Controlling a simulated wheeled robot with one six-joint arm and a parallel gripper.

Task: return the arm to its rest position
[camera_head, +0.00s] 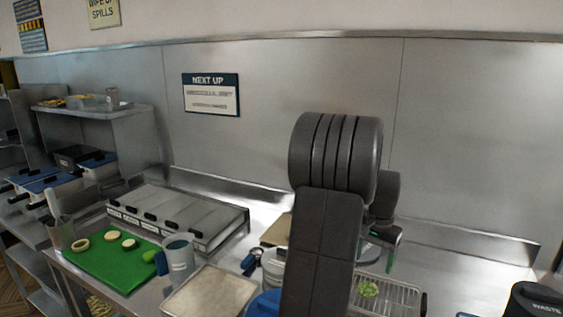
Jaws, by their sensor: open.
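My arm rises through the right middle of the view, its dark grey links hiding much of the counter behind. My gripper (383,256) shows only in part behind the arm, above the back of the wire rack (405,298). It is open, with a green-lined finger pointing down; the other finger is mostly hidden. I see nothing held in it. A green leafy piece (368,289) lies on the rack, below and apart from the gripper.
A green board (105,262) with several round slices lies at left. A grey mug (179,258), a pale tray (210,295) and a lidded bin row (180,215) stand nearby. A black waste bin (533,300) is at far right. The right-hand counter (470,285) is mostly clear.

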